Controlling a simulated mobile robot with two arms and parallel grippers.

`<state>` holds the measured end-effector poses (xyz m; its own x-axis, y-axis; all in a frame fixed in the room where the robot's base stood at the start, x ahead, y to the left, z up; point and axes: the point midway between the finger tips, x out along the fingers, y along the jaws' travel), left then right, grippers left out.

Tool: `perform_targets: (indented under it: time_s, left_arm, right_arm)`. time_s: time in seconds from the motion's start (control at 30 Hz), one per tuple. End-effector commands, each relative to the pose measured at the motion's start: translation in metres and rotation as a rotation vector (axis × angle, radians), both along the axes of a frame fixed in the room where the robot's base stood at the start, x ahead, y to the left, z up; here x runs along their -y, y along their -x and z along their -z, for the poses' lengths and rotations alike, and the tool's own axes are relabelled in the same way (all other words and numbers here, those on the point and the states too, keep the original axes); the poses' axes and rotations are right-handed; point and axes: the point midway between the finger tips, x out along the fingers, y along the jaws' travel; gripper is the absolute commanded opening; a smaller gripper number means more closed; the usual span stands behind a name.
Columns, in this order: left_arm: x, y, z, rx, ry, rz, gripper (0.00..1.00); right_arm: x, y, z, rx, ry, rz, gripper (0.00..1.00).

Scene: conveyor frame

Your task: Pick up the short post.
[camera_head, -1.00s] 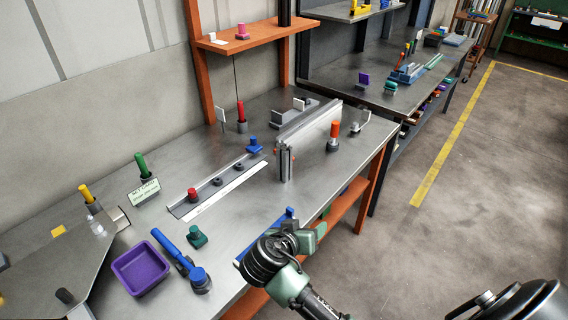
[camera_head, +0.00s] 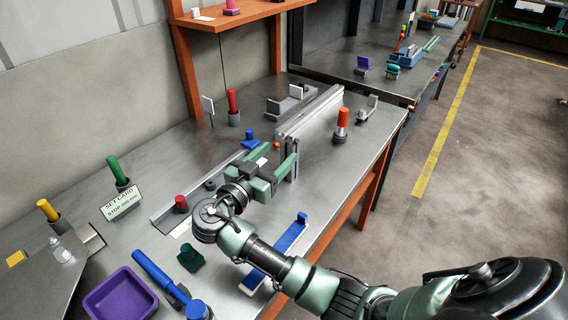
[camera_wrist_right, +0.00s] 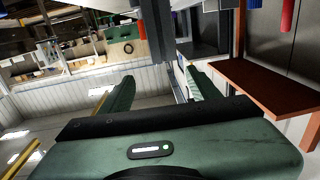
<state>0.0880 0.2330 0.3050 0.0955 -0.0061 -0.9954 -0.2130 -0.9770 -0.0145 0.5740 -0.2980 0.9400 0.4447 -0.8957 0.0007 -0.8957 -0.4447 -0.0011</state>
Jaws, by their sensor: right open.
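Several coloured posts stand in dark sockets on the grey bench in the head view: yellow (camera_head: 47,210), green (camera_head: 116,168), red (camera_head: 232,100) and orange (camera_head: 342,117). I cannot tell by sight which is called the short post. A grey upright (camera_head: 292,168) supports the near end of the conveyor rail (camera_head: 312,112). My right gripper (camera_head: 277,154) is open beside that end, its green fingers apart; I see nothing held. Its fingers (camera_wrist_right: 158,84) also show spread in the right wrist view, with the picture upside down. My left gripper is not in view.
A purple tray (camera_head: 120,296), a blue-handled tool (camera_head: 160,278) and a dark green block (camera_head: 191,257) lie on the near bench. A blue bar (camera_head: 290,233) lies near the front edge. A small red knob (camera_head: 181,203) stands on the flat rail. An orange shelf (camera_head: 240,14) is above.

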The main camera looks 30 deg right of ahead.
Motion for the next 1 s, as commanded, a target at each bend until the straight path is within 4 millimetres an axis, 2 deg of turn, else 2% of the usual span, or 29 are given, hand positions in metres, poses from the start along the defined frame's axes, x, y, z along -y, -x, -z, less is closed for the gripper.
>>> perform_targets:
  time_s: [0.03, 0.1, 0.47, 0.8, 1.0]
  left_arm:
    - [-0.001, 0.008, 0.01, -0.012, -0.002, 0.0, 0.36]
    - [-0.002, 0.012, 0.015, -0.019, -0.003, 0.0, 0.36]
    - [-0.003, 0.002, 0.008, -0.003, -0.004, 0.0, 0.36]
    - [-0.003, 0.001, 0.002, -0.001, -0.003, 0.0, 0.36]
    - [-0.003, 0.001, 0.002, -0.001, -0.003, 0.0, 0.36]
  right_arm:
    - [0.0, 0.0, 0.009, 0.001, 0.0, 0.0, 0.62]
    - [0.001, -0.001, 0.013, 0.001, 0.0, 0.0, 0.62]
    - [0.027, -0.013, 0.012, 0.0, 0.001, 0.001, 0.62]
    - [0.067, -0.033, 0.012, 0.0, 0.001, 0.001, 0.62]
    - [0.07, -0.035, 0.013, 0.0, -0.001, -0.001, 0.62]
